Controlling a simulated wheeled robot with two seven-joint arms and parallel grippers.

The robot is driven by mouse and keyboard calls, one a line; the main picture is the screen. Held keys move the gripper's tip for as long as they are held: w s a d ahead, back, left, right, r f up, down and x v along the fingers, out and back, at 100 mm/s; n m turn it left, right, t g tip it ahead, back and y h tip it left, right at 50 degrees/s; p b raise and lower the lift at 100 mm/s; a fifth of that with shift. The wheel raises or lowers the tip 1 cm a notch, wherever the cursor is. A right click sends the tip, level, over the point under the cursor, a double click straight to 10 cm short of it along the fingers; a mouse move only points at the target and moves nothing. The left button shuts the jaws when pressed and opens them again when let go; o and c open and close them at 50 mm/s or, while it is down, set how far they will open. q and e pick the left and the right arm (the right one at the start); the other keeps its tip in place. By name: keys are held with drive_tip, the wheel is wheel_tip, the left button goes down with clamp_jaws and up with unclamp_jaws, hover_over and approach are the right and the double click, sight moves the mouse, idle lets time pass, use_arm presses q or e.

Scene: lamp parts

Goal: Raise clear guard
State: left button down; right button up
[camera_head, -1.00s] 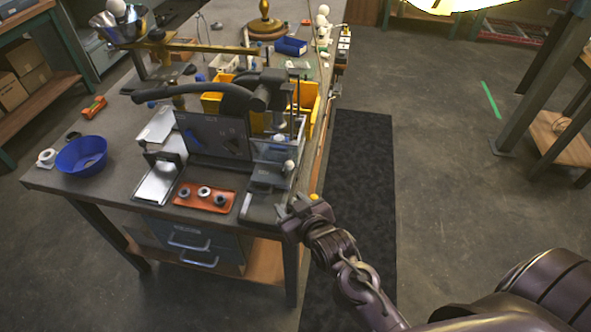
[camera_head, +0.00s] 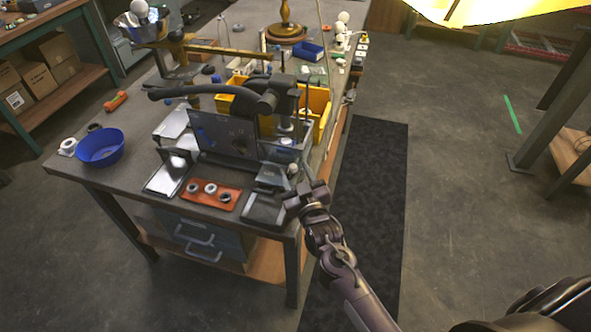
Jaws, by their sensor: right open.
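The clear guard (camera_head: 284,151) is a see-through box-like cover at the right end of the bench machine (camera_head: 225,133). It appears lowered, and its edges are hard to make out. A small white ball knob (camera_head: 292,169) shows at its front. My right gripper (camera_head: 305,190) is at the bench's front right corner, just below and in front of the knob and apart from it. It is open, with nothing visible between its fingers, though the fingertips are small and dark. My left gripper is not in view.
A blue bowl (camera_head: 100,148) stands at the left. Yellow bins (camera_head: 318,103) stand behind the guard. The floor right of the bench (camera_head: 455,200) is free.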

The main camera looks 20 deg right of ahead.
drive_tip(key=shift+w, duration=0.45)
drive_tip(key=shift+c, duration=0.4)
clamp_jaws()
wheel_tip(320, 180, up, 10)
drive_tip(key=p, duration=0.7)
drive_tip(key=shift+r+p, duration=0.15)
drive_tip(key=shift+p, duration=0.25)
drive_tip(key=shift+c, duration=1.5)
unclamp_jaws()
drive_tip(key=shift+r, duration=0.1)
drive_tip(key=o, duration=0.4)
drive_tip(key=shift+a+f, duration=0.1)
drive_tip(key=shift+f, duration=0.1)
drive_tip(key=shift+s, duration=0.1)
